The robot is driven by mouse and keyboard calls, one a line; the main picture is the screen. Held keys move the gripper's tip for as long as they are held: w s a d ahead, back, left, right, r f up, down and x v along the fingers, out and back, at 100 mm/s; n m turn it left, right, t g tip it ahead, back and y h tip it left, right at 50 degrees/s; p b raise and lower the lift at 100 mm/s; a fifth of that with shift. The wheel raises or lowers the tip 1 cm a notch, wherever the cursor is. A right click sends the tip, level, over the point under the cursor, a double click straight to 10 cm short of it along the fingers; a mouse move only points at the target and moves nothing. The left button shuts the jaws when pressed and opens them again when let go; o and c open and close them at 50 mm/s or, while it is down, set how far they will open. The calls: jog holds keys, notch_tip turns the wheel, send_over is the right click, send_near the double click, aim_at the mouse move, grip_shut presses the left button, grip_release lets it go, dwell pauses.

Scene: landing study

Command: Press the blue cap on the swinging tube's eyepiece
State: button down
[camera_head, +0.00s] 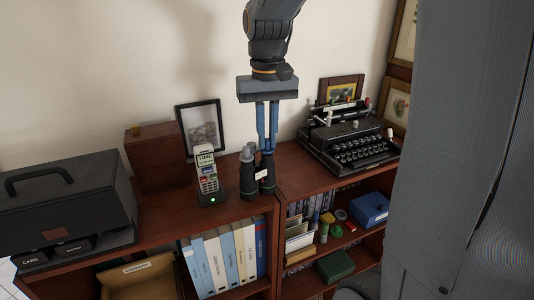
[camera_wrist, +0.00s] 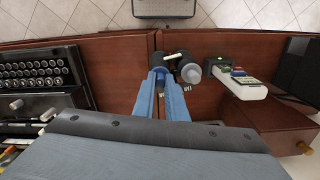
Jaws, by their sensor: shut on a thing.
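A pair of dark binoculars (camera_head: 248,182) stands upright on the reddish-brown cabinet top. They also show in the wrist view (camera_wrist: 178,57). The left tube in the head view carries a grey eyepiece (camera_head: 247,152); it also shows in the wrist view (camera_wrist: 192,73). My gripper (camera_head: 267,147) points straight down over the right tube (camera_head: 267,178), its long blue fingers close together at that tube's upper end. The wrist view shows the fingertips (camera_wrist: 161,76) there too. The blue cap is mostly hidden between the tips and hard to tell from the blue fingers. I cannot tell whether it is seated.
A cordless phone (camera_head: 208,176) stands just left of the binoculars. Behind are a framed picture (camera_head: 202,127) and a wooden box (camera_head: 154,158). A typewriter (camera_head: 350,142) is to the right and a black case (camera_head: 66,210) far left. Shelves below hold binders (camera_head: 225,258).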

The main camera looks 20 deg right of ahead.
jog(key=shift+f, duration=0.45)
dwell(0.7)
jog(key=c, duration=1.7)
grip_release()
